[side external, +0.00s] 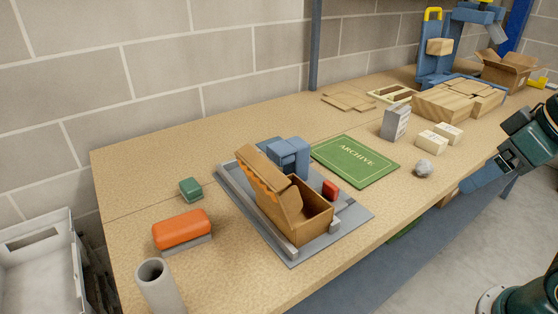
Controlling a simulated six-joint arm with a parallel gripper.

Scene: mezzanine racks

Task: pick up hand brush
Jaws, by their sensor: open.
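The hand brush appears to be the orange rounded block (181,227) with a grey underside, lying at the left front of the tan worktop. Nothing covers it. My gripper (468,187) is at the far right, beyond the worktop's front edge, well apart from the brush. It is open, and I see nothing held in it.
A grey tray (352,217) holding an open brown box (312,212) stands right of the brush. A grey tube (156,285) and a small green block (190,188) are near the brush. A green archive book (356,161) lies further right. A wall bounds the back.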

